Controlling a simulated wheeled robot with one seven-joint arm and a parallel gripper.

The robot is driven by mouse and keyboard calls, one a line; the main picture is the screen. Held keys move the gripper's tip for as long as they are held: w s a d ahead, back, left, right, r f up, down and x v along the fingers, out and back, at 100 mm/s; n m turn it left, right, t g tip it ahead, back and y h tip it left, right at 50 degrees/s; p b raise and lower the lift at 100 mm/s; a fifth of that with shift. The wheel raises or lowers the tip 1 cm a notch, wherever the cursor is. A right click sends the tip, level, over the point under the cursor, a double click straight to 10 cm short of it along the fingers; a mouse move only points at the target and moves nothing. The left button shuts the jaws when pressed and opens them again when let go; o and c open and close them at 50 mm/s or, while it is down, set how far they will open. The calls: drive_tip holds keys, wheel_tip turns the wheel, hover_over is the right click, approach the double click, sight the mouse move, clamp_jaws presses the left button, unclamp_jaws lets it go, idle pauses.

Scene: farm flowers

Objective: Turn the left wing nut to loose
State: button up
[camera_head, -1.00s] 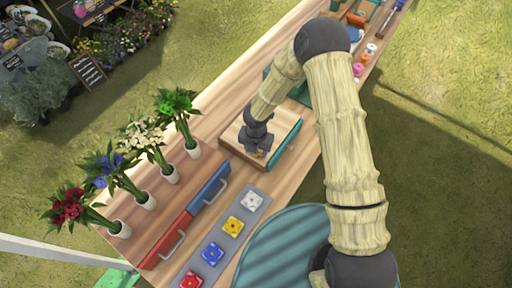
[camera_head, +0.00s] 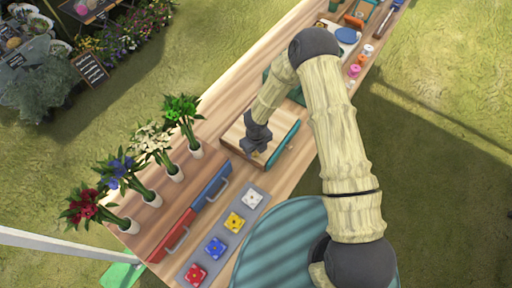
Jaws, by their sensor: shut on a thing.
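A wooden-topped box (camera_head: 236,129) with a teal side (camera_head: 285,146) lies on the long bench. No second wing nut can be made out from this view.
Several flower vases (camera_head: 173,172) line the left edge. Spools and other items stand at the bench's far end.

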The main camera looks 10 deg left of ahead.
drive_tip(key=shift+n+p, duration=0.85)
drive_tip(key=shift+n, duration=1.15)
drive_tip(key=o, duration=1)
drive_tip(key=shift+r, duration=0.1)
wheel_tip(320, 180, up, 17)
drive_tip(key=shift+r+b, duration=0.15)
drive_tip(key=shift+b, duration=0.95)
